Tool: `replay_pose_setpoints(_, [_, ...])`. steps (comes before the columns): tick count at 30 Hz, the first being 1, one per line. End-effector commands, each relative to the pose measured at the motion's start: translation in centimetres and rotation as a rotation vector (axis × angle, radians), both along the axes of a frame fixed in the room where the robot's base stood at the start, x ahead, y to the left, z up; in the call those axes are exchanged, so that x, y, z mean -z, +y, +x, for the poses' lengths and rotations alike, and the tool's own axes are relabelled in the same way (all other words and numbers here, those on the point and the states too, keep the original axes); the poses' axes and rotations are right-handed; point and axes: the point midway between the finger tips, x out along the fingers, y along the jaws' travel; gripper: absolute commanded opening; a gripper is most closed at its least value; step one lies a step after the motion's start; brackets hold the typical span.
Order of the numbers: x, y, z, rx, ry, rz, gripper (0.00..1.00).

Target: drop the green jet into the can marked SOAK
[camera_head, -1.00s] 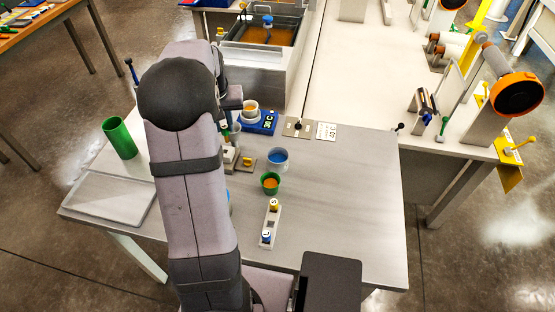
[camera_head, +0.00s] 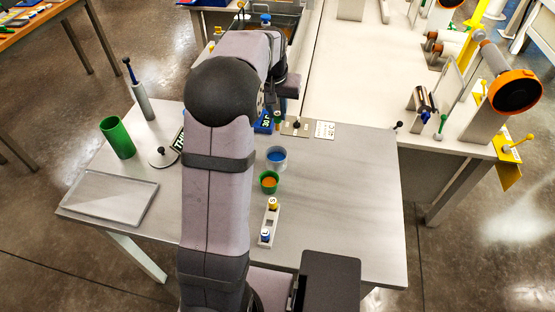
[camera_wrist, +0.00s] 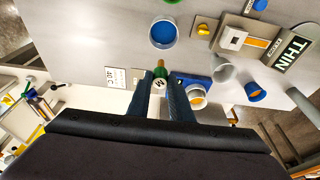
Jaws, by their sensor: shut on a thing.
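My gripper (camera_wrist: 163,92) is shut on the green jet (camera_wrist: 160,73), which has a white band lettered M. The jet points away from my wrist, above the pale surface. In the head view my arm hides most of the gripper. A white can with blue inside (camera_wrist: 163,33) stands apart from the jet, and it also shows in the head view (camera_head: 277,158). A white cup with orange inside (camera_wrist: 195,98) stands at a blue block (camera_wrist: 204,80), just right of my fingers. I can read no SOAK marking on any can.
A rack (camera_head: 268,229) holds a yellow-topped and a blue-topped piece. A green cup (camera_head: 269,183) and a tall green can (camera_head: 118,138) stand on the table. A THIN sign (camera_wrist: 293,55), an empty white can (camera_wrist: 222,70) and a blue cup (camera_wrist: 255,92) show right.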

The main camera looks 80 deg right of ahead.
Motion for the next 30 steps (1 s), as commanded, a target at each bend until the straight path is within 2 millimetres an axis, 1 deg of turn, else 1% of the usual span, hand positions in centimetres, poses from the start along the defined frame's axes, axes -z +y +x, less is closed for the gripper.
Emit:
replay_pose_setpoints(1, [0.7, 0.0, 0.0, -0.001, 0.0, 0.001, 0.0])
replay_pose_setpoints(12, [4.3, 0.0, 0.1, -0.001, 0.0, 0.0, 0.0])
replay_pose_setpoints(15, [5.0, 0.0, 0.1, -0.001, 0.0, 0.0, 0.0])
replay_pose_setpoints(20, [5.5, 0.0, 0.1, -0.001, 0.0, 0.0, 0.0])
replay_pose_setpoints(28, [5.4, 0.0, 0.1, -0.001, 0.0, 0.0, 0.0])
replay_pose_setpoints(29, [5.4, 0.0, 0.1, -0.001, 0.0, 0.0, 0.24])
replay_pose_setpoints(30, [5.4, 0.0, 0.1, -0.001, 0.0, 0.0, 0.33])
